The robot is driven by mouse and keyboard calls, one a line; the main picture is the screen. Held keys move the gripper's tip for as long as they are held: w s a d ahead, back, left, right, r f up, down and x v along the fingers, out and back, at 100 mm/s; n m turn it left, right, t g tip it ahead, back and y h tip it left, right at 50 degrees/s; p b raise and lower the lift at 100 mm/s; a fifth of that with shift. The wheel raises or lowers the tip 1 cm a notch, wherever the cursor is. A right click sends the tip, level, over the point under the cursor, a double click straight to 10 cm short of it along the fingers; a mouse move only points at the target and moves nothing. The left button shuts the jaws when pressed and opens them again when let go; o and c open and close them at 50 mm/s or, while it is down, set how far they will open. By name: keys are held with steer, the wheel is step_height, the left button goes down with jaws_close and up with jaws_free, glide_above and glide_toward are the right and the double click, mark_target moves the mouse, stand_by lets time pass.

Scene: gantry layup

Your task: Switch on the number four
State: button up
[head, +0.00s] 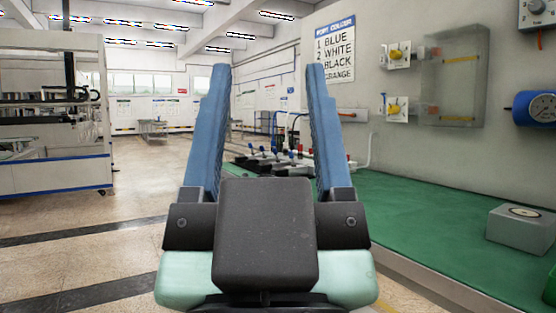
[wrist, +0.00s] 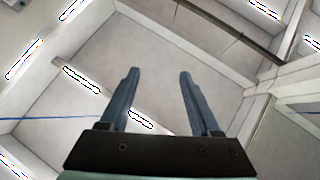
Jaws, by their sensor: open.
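My gripper (head: 268,68) stands upright close in front of the head view, open and empty, its two blue fingers pointing up and well apart. In the wrist view my gripper (wrist: 158,73) also shows open, against the ceiling. A row of small levers with blue, red and dark tops (head: 278,153) stands on dark blocks on the bench, seen between and beside the fingers. Part of the row is hidden, and I see no number on it. A "PORT COLOUR" sign (head: 342,53) on the wall lists blue, white, black and orange; the right finger covers its lower left edge.
The green bench top (head: 430,220) runs along the right wall. A grey box with a round dial (head: 522,228) sits on it. Open floor lies left.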

steer(key=shift+r, duration=0.2)
steer(key=shift+c, duration=1.1)
step_height(320, 180, up, 4)
steer(key=p, duration=0.4)
steer(key=shift+r+p, duration=0.2)
steer(key=shift+p, duration=0.2)
jaws_close()
step_height(320, 180, up, 41)
steer(key=p, duration=4)
steer(key=shift+p, duration=0.4)
steer(key=shift+f, duration=0.15)
steer(key=shift+w, duration=0.15)
